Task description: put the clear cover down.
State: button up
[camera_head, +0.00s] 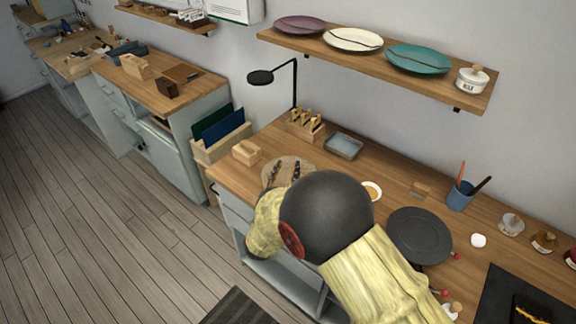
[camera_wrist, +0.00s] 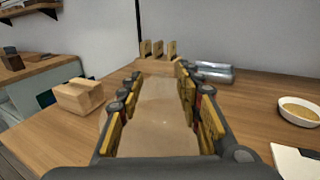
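The clear cover (camera_wrist: 165,118) shows in the wrist view as a faint, see-through, brownish shape between my fingers, with the worktop showing through it. In the head view it is a pale round shape (camera_head: 287,164) near the left front of the worktop, partly hidden by my arm. My gripper (camera_wrist: 160,95) has its two dark fingers with yellow pads spread wide, one on each side of the cover, and appears shut on it. The fingers also show in the head view (camera_head: 287,174). Whether the cover's lower edge touches the worktop, I cannot tell.
A wooden block (camera_wrist: 79,96) stands to the left of the fingers. Behind are a wooden rack (camera_head: 305,125) and a grey-blue tray (camera_head: 344,145). A small white bowl (camera_wrist: 300,111) and a dark round plate (camera_head: 419,236) are to the right. The worktop's front edge is close.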

jog(key=p+v, duration=0.2)
jog(key=v, duration=0.8)
jog(key=s+d+r+m+g+h, duration=0.1)
jog(key=d+r+m+g+h, duration=0.3)
jog(key=d, duration=0.5)
jog(key=s+d+r+m+g+h, duration=0.1)
jog(key=d+r+m+g+h, duration=0.2)
jog(key=d+m, duration=0.4)
jog(key=s+d+r+m+g, duration=0.45)
jog(key=s+d+m, duration=0.2)
jog(key=d, duration=0.35)
jog(key=s+d+r+m+g+y, duration=0.1)
jog(key=s+d+m+g+y, duration=0.3)
jog(key=s+m, duration=0.6)
jog(key=s+a+r+m+t+y, duration=0.3)
jog(key=s+a+r+m+y, duration=0.3)
jog(key=a+y, duration=0.1)
jog(key=shift+s+a+t, duration=0.2)
jog(key=shift+s+t, duration=0.15)
